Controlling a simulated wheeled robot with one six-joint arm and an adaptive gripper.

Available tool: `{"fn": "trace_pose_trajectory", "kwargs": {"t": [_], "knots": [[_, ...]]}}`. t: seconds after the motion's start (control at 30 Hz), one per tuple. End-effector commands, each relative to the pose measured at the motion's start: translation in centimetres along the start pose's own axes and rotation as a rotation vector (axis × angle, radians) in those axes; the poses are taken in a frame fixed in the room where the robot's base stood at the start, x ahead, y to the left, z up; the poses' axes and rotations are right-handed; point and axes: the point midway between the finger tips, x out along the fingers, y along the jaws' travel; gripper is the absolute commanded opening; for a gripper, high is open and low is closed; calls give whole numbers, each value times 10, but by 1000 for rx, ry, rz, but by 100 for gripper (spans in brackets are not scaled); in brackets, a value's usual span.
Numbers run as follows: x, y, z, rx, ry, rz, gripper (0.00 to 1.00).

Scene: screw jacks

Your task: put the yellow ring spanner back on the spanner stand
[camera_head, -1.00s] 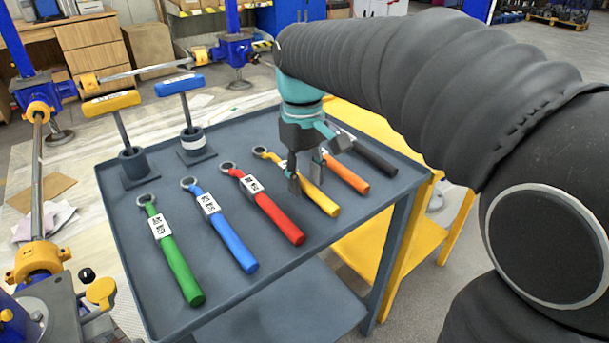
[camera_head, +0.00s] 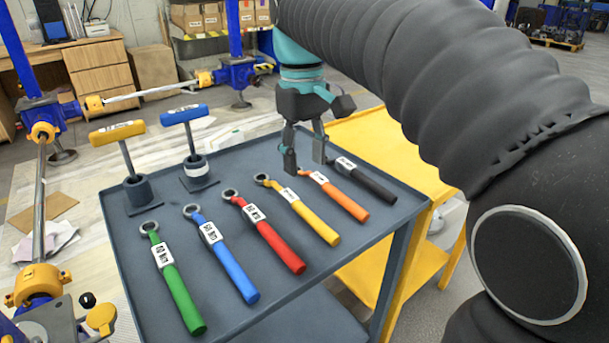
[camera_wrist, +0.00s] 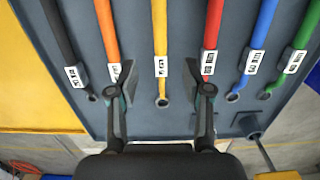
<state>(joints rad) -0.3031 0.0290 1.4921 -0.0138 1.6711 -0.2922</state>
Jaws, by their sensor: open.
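The yellow ring spanner (camera_head: 310,216) lies flat on the grey top of the spanner stand (camera_head: 223,302), in the row between the red and orange spanners. Its ring end points to the back and its handle to the front. My gripper (camera_head: 305,163) is open and empty above the row, with its fingers raised clear of the stand. In the wrist view the yellow spanner (camera_wrist: 161,55) lies between the two open fingers of my gripper (camera_wrist: 158,78), below them and not held.
Green (camera_head: 178,285), blue (camera_head: 226,258), red (camera_head: 268,237), orange (camera_head: 342,197) and black (camera_head: 368,180) spanners lie beside it. Two T-handled tools, yellow (camera_head: 117,132) and blue (camera_head: 184,114), stand in holders at the back left. A yellow cart (camera_head: 372,143) adjoins on the right.

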Motion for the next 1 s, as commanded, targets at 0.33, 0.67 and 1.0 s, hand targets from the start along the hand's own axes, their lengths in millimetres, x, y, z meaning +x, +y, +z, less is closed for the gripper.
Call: {"fn": "trace_pose_trajectory", "kwargs": {"t": [0.33, 0.67, 1.0], "knots": [[-17, 0, 2, 3, 3, 1, 50], [14, 14, 71, 184, 159, 39, 50], [95, 15, 162, 446, 397, 99, 50]]}}
